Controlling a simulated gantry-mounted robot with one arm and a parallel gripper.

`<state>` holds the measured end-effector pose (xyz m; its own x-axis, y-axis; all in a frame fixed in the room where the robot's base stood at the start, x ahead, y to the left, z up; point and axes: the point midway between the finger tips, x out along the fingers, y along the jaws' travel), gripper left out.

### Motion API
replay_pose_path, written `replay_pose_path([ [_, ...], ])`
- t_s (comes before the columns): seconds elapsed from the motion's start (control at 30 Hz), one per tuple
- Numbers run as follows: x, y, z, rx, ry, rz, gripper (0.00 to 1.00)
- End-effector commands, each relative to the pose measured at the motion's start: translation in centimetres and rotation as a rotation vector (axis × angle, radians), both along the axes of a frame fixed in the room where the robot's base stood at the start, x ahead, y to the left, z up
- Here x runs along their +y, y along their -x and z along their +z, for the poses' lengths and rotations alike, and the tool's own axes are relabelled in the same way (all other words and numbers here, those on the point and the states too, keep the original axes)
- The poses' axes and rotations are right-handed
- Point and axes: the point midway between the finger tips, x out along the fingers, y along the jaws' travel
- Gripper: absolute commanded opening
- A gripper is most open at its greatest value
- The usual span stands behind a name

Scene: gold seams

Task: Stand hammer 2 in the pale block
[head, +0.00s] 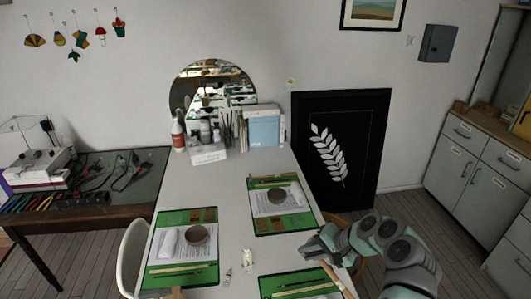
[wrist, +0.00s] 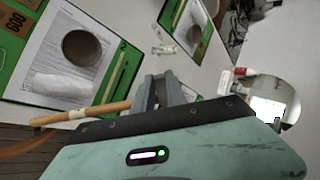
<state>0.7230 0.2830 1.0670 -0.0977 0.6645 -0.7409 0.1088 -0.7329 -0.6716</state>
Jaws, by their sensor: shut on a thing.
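My gripper (head: 322,248) is over the right side of the near table, beside the lower right green mat. It is shut on a wooden-handled tool, which I take to be hammer 2 (head: 340,280). In the wrist view the handle (wrist: 50,119) sticks out left from the fingers (wrist: 160,88), with a pale band around it. The handle is tilted in the head view. The hammer's head cannot be made out. I cannot identify the pale block for sure in either view.
Green mats (head: 153,276) carry papers, brown bowls (head: 197,236) and thin sticks. A small tube (head: 228,276) and a cream item (head: 248,260) stand between mats. Bottles and boxes (head: 264,130) fill the far end.

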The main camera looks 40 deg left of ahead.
Motion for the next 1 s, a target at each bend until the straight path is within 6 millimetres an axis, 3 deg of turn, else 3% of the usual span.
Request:
replay_pose_path([
  [0.03, 1.8, 0.8, 2.8, 0.02, -0.084, -0.013, 0.0],
  [0.2, 6.4, 2.5, 7.3, 0.044, -0.316, -0.062, 0.0],
  [0.4, 9.8, 4.0, 12.3, 0.05, -0.518, -0.126, 0.0],
  [0.7, 12.3, 5.6, 19.9, 0.021, -0.753, -0.237, 0.0],
  [0.87, 12.6, 6.1, 22.0, 0.003, -0.818, -0.276, 0.0],
  [1.0, 12.6, 6.2, 22.4, -0.005, -0.837, -0.289, 0.0],
])
